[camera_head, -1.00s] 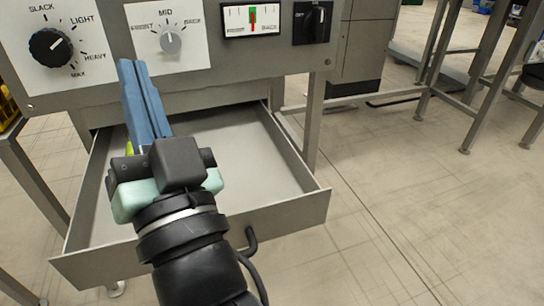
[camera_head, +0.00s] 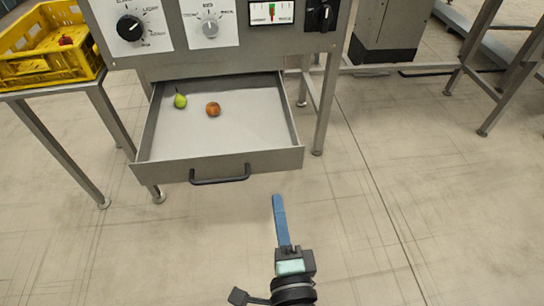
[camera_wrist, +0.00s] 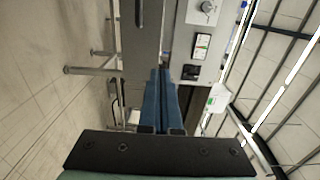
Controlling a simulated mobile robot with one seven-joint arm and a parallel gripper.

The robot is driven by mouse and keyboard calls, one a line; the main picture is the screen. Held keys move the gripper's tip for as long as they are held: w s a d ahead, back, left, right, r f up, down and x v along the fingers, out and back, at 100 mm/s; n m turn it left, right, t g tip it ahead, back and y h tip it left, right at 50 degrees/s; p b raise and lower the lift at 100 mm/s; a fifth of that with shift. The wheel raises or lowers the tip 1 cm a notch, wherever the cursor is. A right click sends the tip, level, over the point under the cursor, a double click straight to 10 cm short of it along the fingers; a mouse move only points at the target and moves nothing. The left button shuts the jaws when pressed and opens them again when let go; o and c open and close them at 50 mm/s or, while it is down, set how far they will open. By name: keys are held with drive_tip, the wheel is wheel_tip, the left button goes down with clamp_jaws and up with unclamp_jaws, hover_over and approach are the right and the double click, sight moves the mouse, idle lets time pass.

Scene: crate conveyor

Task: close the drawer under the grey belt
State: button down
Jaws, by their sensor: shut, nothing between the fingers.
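The grey drawer (camera_head: 280,160) is pulled well out under the control panel. Its front carries a dark bar handle (camera_head: 220,177). A green pear (camera_head: 180,100) and a round orange-brown fruit (camera_head: 213,109) lie inside it, toward the back. My gripper (camera_head: 278,198) is in front of the drawer, to the right of the handle in the picture. Its blue fingers are together and hold nothing. They look apart from the drawer front. In the wrist view the shut fingers (camera_wrist: 161,75) point toward the machine, which appears turned sideways.
The control panel (camera_head: 245,48) with dials and a small display is above the drawer. A yellow crate (camera_head: 45,62) stands on a metal stand (camera_head: 45,140) at the left. Machine legs (camera_head: 326,105) stand right of the drawer. The floor in front is clear.

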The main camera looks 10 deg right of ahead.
sight(268, 150)
drive_tip(key=w+p, duration=0.1)
drive_tip(key=w, duration=1)
drive_tip(key=shift+w, duration=0.1)
